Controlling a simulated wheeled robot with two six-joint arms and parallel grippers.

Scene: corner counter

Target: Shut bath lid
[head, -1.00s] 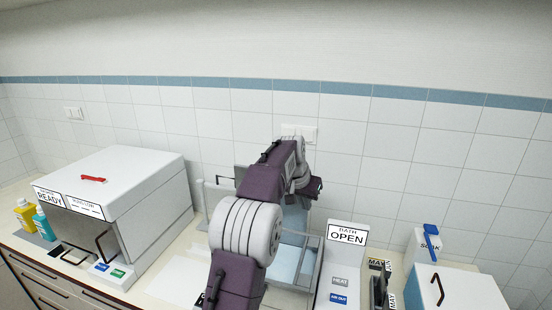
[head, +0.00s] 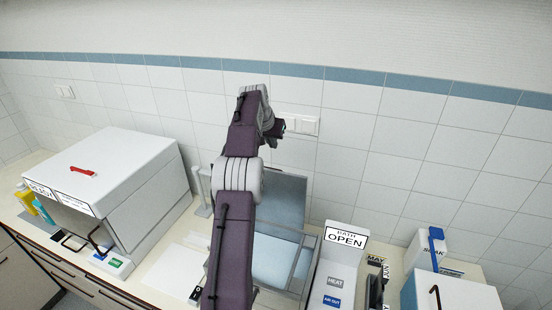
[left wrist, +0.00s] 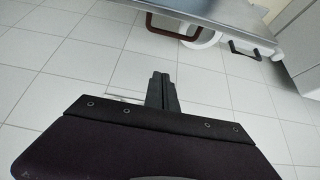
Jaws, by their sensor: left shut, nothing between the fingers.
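The bath (head: 305,262) is an open-topped basin with pale blue inside, right of centre in the head view. The lid (head: 280,195) is a grey-blue panel standing raised at the back of the basin, partly hidden by my left arm. My left gripper (head: 278,128) is above the raised lid, close to the wall in the picture; whether it touches anything is unclear. In the left wrist view its fingers (left wrist: 160,92) are shut and empty, with white tiles behind. My right gripper is out of view.
A white box-shaped machine (head: 110,165) with a red handle stands at left. A white container (head: 430,245) with a blue clip and a white box (head: 455,292) are at right.

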